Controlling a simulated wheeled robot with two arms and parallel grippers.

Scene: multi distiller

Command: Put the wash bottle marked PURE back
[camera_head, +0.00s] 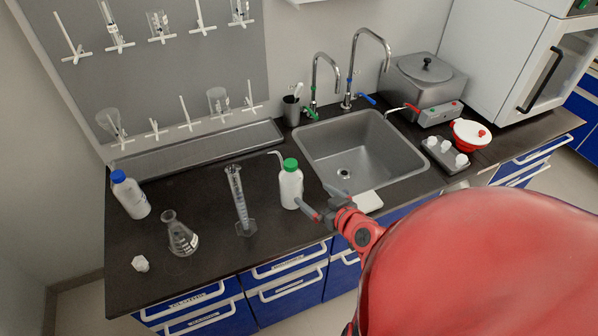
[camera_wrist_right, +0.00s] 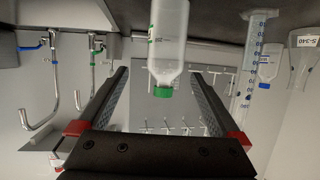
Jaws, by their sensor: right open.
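A white wash bottle with a green cap (camera_head: 291,188) and a bent spout stands upright on the dark counter, left of the sink. A bottle with a blue cap (camera_head: 131,197) stands at the counter's left end. I cannot read PURE on either. My right gripper (camera_head: 312,194) is open just right of the green-capped bottle, its fingers pointing toward it. In the right wrist view, which is upside down, the green-capped bottle (camera_wrist_right: 168,55) appears between the open fingers (camera_wrist_right: 160,75), not visibly gripped. My left gripper is not in view.
A measuring cylinder (camera_head: 240,200) stands close left of the green-capped bottle, with an Erlenmeyer flask (camera_head: 181,237) further left. A small white piece (camera_head: 140,263) lies near the front. The sink (camera_head: 360,150) has two taps behind it. A drying rack (camera_head: 180,70) hangs on the wall.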

